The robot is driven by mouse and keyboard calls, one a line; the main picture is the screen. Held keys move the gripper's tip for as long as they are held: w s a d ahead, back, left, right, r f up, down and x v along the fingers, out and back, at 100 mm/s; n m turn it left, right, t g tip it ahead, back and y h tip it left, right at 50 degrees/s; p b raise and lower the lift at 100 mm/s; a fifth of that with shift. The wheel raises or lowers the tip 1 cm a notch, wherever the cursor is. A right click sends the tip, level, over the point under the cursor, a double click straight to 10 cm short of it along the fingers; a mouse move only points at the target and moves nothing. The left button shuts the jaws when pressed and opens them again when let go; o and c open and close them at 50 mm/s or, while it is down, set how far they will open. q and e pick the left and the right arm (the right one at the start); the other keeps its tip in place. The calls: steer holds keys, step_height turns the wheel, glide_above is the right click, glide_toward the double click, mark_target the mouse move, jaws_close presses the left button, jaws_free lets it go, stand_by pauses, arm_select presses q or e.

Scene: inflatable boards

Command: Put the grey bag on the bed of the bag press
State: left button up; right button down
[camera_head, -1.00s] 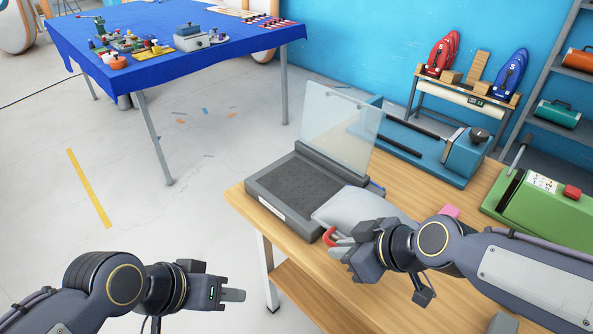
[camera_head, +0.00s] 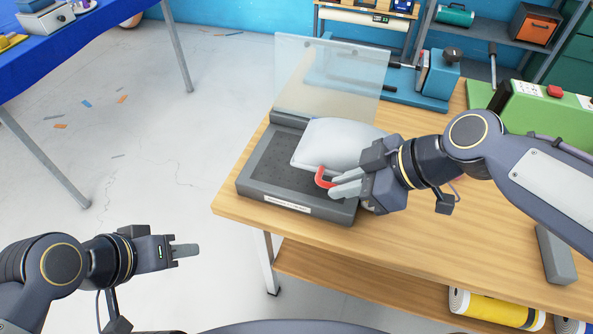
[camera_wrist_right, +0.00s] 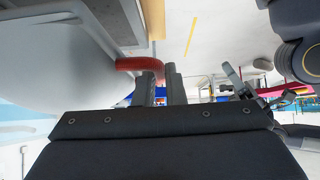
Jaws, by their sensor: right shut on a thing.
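The grey bag (camera_head: 338,146), pale and puffy with a red handle (camera_head: 323,178), is over the right and back part of the bed (camera_head: 268,171) of the bag press. I cannot tell whether it rests on the bed or hangs just above it. My right gripper (camera_head: 333,187) is shut on the bag at the red handle; the right wrist view shows the handle (camera_wrist_right: 139,65) at the fingertips and the bag's side (camera_wrist_right: 60,70) on the left. The press's clear lid (camera_head: 330,75) stands open. My left gripper (camera_head: 186,250) is off the table; its fingers overlap, hiding their gap.
The wooden table (camera_head: 400,235) carries the press, a blue machine (camera_head: 435,85) behind and a green machine (camera_head: 550,115) at the right. A grey block (camera_head: 556,255) lies at the front right. The blue-covered table (camera_head: 60,55) stands at the far left.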

mark_target(325, 169)
steer(key=w+a+f, duration=0.2)
steer(key=w+a, duration=0.1)
steer(key=w+a+f, duration=0.1)
steer(key=w, duration=0.1)
steer(key=shift+a+p, duration=0.3)
steer(key=shift+p, duration=0.1)
steer(key=w+f, duration=0.1)
steer(key=w+a+f, duration=0.1)
steer(key=f, duration=0.1)
steer(key=w+a+f, duration=0.1)
steer(key=f, duration=0.1)
steer(key=shift+a, duration=0.15)
steer(key=shift+w+a+f, duration=0.1)
steer(key=shift+a+f, duration=0.05)
steer(key=f, duration=0.1)
steer(key=f+b, duration=0.1)
steer(key=f, duration=0.1)
steer(key=shift+w+a+f, duration=0.1)
steer(key=shift+w+f, duration=0.1)
steer(key=shift+f, duration=0.1)
steer(key=c, duration=1.5)
jaws_free()
steer(key=shift+r, duration=0.1)
